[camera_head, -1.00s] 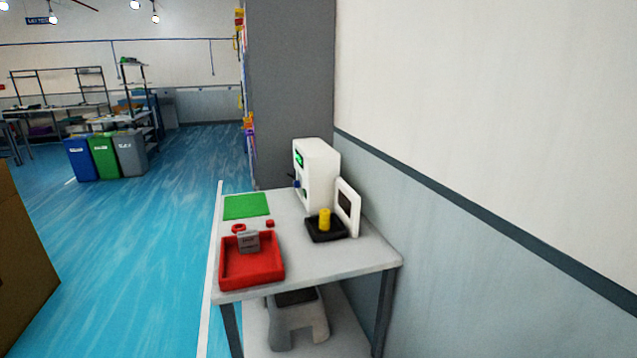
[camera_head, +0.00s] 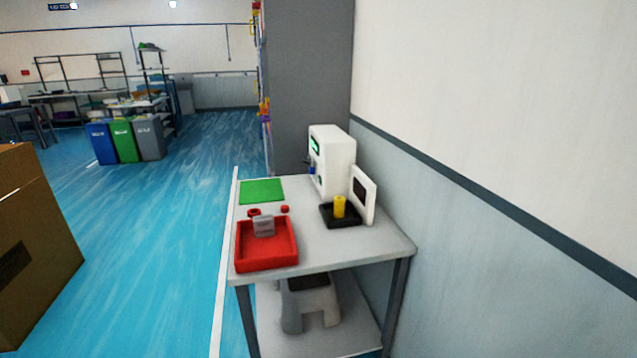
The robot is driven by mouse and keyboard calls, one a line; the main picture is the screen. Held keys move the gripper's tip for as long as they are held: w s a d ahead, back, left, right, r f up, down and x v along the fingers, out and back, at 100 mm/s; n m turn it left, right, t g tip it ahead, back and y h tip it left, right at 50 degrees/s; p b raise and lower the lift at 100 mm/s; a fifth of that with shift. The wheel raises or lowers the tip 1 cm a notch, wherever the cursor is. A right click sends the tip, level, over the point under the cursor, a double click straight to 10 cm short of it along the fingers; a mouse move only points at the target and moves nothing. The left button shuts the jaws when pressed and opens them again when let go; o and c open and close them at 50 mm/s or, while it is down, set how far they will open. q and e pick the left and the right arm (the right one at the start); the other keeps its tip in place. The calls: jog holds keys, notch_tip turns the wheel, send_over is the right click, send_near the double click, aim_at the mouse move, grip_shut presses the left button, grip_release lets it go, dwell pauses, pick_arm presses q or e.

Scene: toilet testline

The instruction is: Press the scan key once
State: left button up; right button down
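No part labelled as a scan key can be made out. A white upright device (camera_head: 338,158) with a small green display stands at the back of a grey table (camera_head: 315,250). A small blue part (camera_head: 311,170) shows on its left side. A white framed panel with a dark face (camera_head: 363,194) stands in front of the device. A red tray (camera_head: 266,262) at the table's front left has a small grey block with markings (camera_head: 264,226) at its back. Neither of my grippers is in view.
A black base with a yellow cylinder (camera_head: 339,206), a green mat (camera_head: 262,191) and two small red pieces are on the table. A grey stool (camera_head: 309,303) is beneath. A brown box (camera_head: 35,250) stands left, with blue floor between. A wall closes the right side.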

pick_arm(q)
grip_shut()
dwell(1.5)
